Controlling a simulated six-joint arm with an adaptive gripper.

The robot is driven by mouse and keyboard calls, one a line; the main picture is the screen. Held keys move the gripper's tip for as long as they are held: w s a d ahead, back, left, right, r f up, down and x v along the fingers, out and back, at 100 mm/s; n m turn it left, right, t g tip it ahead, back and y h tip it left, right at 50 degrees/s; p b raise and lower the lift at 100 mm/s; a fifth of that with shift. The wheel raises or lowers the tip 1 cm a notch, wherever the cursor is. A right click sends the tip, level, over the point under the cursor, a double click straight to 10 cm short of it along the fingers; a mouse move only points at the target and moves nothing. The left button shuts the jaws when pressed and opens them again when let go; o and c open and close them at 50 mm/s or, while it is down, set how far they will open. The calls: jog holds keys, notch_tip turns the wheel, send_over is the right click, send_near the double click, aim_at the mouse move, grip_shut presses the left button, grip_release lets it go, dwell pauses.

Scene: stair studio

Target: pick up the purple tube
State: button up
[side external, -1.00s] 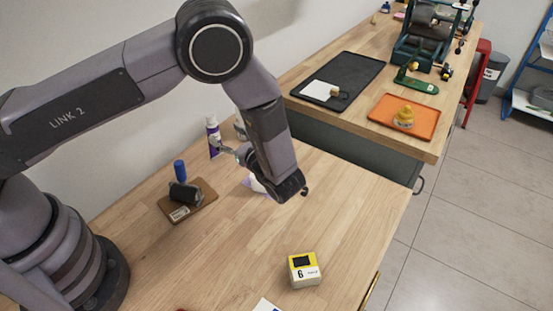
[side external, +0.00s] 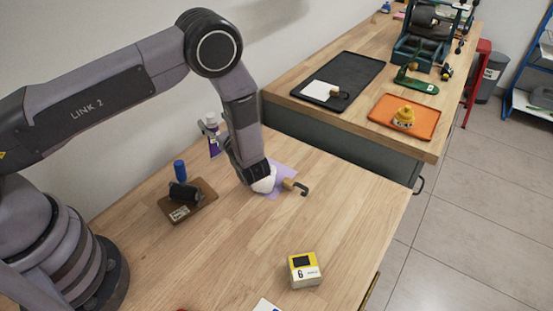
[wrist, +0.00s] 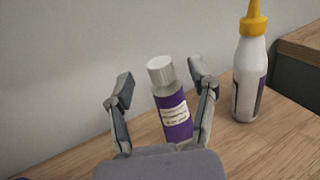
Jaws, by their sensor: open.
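The purple tube (side external: 214,147) stands upright on the wooden bench near the wall, with a white cap and a pale label. In the wrist view the tube (wrist: 174,116) shows between the two spread fingers of my gripper (wrist: 162,75), with a visible gap on each side. My gripper (side external: 213,130) is open and empty, at the tube's upper part in the side view. There the fingers and wrist partly hide the tube. I cannot tell whether the tube is fully between the finger pads.
A white bottle with a yellow nozzle (wrist: 249,75) stands right of the tube, close to the right finger. A brown board (side external: 203,206) with a black roller, a blue cylinder (side external: 180,170) and a yellow-white box (side external: 304,270) are on the bench. The front bench is mostly clear.

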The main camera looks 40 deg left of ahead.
jog(key=x, duration=0.2)
jog(key=shift+w+a, duration=0.1)
jog(key=shift+a, duration=0.15)
grip_shut()
